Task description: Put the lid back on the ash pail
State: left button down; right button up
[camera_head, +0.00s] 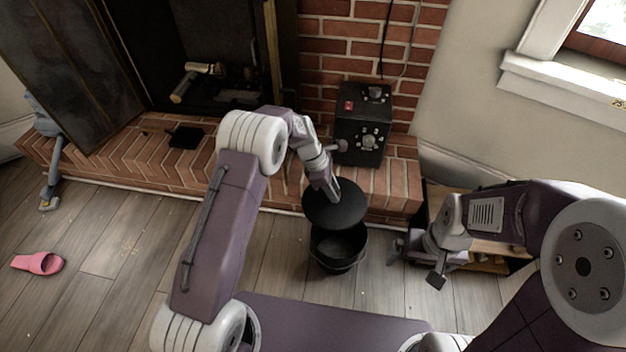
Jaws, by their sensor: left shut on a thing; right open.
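The black ash pail (339,250) stands on the wooden floor just in front of the brick hearth, its mouth open and its dark inside partly visible. The round black lid (347,213) is above the pail's far side, overlapping its back rim in the picture. My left gripper (331,193) is shut on the lid from above; its grip point is partly hidden by the fingers. I cannot tell how far the lid is above the rim. My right gripper (416,263) is open and empty, to the right of the pail and apart from it.
A black box with knobs (363,125) stands on the brick hearth (394,192) behind the lid. A wooden crate or rack (490,250) is behind my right gripper. A pink slipper (38,263) lies at left. The floor between slipper and pail is mostly clear.

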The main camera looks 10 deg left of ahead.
aim_at(337, 209)
pick_arm(q)
jog(key=s+f, duration=0.1)
jog(key=f, duration=0.1)
jog(key=s+d+f+b, duration=0.1)
jog(key=f, duration=0.1)
jog(key=d+f+b, duration=0.1)
jog(key=f, duration=0.2)
jog(key=shift+s+d, duration=0.25)
jog(key=shift+s, duration=0.15)
jog(key=shift+s+d+f, duration=0.15)
jog(key=shift+d+f, duration=0.05)
pick_arm(e)
notch_tip(337, 209, down, 3)
jog(key=shift+f, duration=0.15)
pick_arm(q)
notch_tip(337, 209, down, 6)
jog(key=b, duration=0.6)
jog(key=shift+f, duration=0.15)
pick_arm(e)
notch_tip(337, 209, down, 6)
jog(key=shift+r, duration=0.1)
pick_arm(q)
jog(key=shift+m+p, duration=0.3)
jog(key=shift+p, duration=0.25)
pick_arm(e)
jog(key=shift+r, duration=0.6)
jog(key=shift+r, duration=0.2)
